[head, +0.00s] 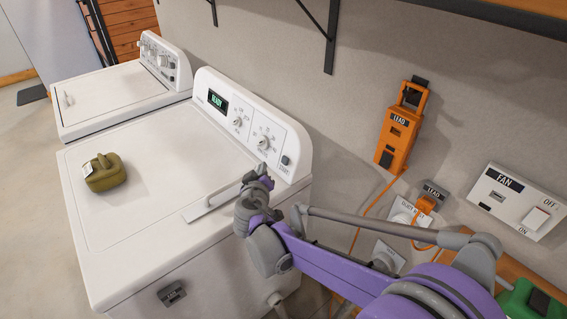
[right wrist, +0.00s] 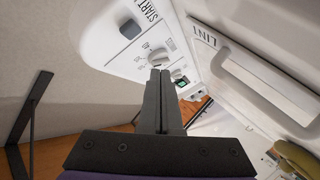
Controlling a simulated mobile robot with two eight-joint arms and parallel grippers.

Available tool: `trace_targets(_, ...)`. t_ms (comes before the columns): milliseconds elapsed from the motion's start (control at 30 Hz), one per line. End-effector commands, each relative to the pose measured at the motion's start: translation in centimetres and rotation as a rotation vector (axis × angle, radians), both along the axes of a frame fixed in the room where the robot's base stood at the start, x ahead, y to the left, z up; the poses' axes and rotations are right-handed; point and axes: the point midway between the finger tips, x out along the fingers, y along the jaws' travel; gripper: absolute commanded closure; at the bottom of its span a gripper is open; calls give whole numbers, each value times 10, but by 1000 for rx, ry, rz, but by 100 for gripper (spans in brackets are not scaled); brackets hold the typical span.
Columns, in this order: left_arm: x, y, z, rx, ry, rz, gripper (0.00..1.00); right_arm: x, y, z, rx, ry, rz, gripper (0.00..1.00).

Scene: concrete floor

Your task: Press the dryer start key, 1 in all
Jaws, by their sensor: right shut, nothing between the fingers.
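The white dryer (head: 150,170) has a raised control panel (head: 225,120) with a lit display reading READY (head: 217,103) and two knobs. In the right wrist view the start key (right wrist: 130,28) is grey, beside the word START. My right gripper (head: 262,168) is shut and empty, just in front of the panel and left of the key. In the right wrist view its closed fingers (right wrist: 160,72) appear below the key, with no visible contact. My left gripper is not in view.
A lint handle (head: 210,205) lies on the dryer top near my right gripper. An olive container (head: 105,173) stands on the dryer's left part. A second white machine (head: 110,95) is behind. An orange LEAD box (head: 398,135) and a FAN switch (head: 518,200) are on the wall.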

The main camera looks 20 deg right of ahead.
Motion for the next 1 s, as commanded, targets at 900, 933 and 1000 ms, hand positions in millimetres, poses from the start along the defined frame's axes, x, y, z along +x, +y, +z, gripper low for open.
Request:
trace_targets(900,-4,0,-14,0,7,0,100,17,-46,-16,0,0,0,100)
trace_targets(933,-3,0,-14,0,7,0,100,17,-46,-16,0,0,0,100)
trace_targets(1000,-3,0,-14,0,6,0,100,17,-46,-16,0,0,0,100)
